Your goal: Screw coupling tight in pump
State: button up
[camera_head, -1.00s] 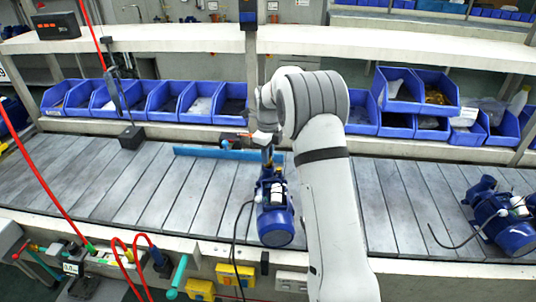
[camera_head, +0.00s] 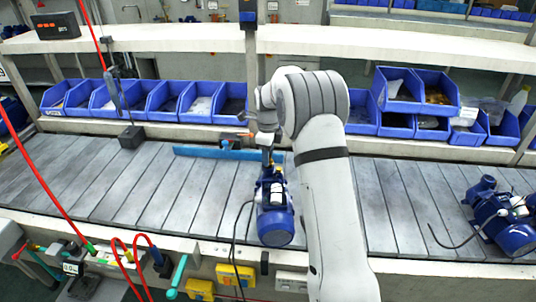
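A blue pump (camera_head: 275,215) stands on the slatted conveyor in front of my arm, with a black cable hanging from its left side. My gripper (camera_head: 266,155) is over the far end of this pump, pointing down at it. The fingers are small and dark here, and I cannot tell whether they are open or shut. The coupling cannot be made out; it may be hidden between the gripper and the pump top. A second blue pump (camera_head: 502,218) lies at the right edge of the conveyor with its own black cable.
Blue bins (camera_head: 170,100) line the shelf behind the conveyor, with more stacked at right (camera_head: 415,95). A blue bar (camera_head: 220,153) lies along the conveyor's far side. A red hose (camera_head: 40,165) hangs at left. The conveyor (camera_head: 130,185) is clear left of the pump.

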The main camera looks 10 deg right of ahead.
jog(key=shift+n, duration=0.5)
jog(key=n, duration=0.3)
jog(key=shift+n, duration=1.7)
jog(key=shift+n, duration=1.8)
